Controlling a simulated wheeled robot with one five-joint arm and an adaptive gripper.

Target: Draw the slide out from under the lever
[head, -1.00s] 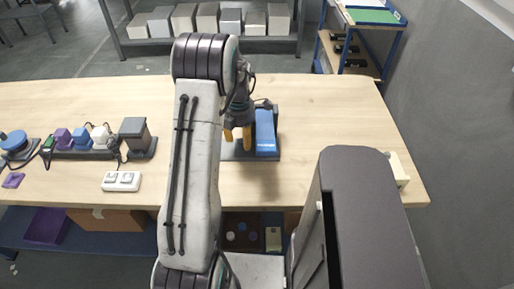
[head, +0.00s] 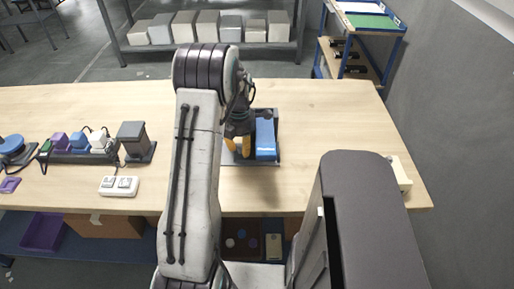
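A dark grey fixture with a raised rim (head: 277,158) sits on the wooden table near its middle. A bright blue block (head: 265,142) with small white lettering stands at its right side. My gripper (head: 238,148) points down over the left part of the fixture, just left of the blue block. Its two yellow fingertips show apart with a dark gap between them, and I see nothing held. My arm and wrist hide the fixture's left and back parts. I cannot make out which part is the slide or the lever.
On the wooden table (head: 330,115), a row of plugs on a dark strip (head: 80,158), a dark block on a base (head: 134,138) and a white switch box (head: 119,186) stand left. A dark grey cabinet-like body (head: 365,200) fills the lower right.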

